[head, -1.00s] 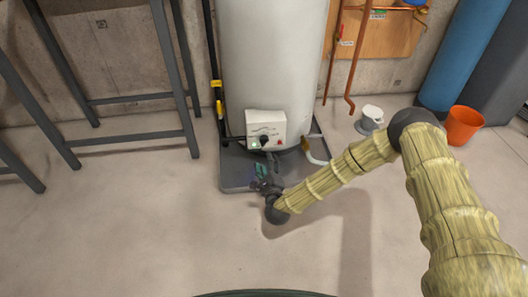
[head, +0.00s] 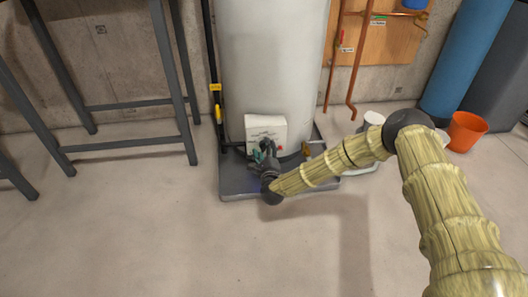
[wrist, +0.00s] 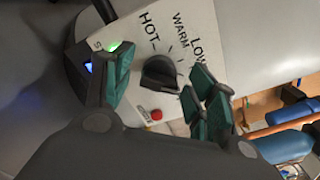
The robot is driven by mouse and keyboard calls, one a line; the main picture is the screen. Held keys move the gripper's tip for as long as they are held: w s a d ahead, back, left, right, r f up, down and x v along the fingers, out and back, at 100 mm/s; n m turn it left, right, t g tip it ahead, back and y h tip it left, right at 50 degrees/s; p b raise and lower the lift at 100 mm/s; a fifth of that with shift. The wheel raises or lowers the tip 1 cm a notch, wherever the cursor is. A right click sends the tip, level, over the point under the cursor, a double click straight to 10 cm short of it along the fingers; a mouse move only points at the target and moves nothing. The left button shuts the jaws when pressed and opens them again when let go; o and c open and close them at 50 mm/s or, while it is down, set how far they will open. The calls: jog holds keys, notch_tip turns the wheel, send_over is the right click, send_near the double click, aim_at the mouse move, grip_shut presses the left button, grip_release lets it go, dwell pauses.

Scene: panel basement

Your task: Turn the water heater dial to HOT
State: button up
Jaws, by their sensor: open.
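The water heater (head: 272,60) is a tall white tank with a white control box (head: 264,124) low on its front. In the wrist view, the box's panel (wrist: 187,40) reads HOT, WARM and LOW around a black dial (wrist: 160,74). I cannot tell clearly which mark the dial points to. My gripper (wrist: 162,88) is open, with teal finger pads on either side of the dial; contact is not clear. In the head view, my gripper (head: 263,153) is in front of the box and hides the dial.
A red button (wrist: 156,115) and a green light (wrist: 114,46) are on the panel near my fingers. The heater stands on a dark base (head: 240,188). A dark metal frame (head: 130,148) stands left; an orange bucket (head: 466,131) is right. The floor in front is clear.

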jog(key=shift+w, duration=0.3)
jog(key=shift+c, duration=0.2)
jog(key=c, duration=1)
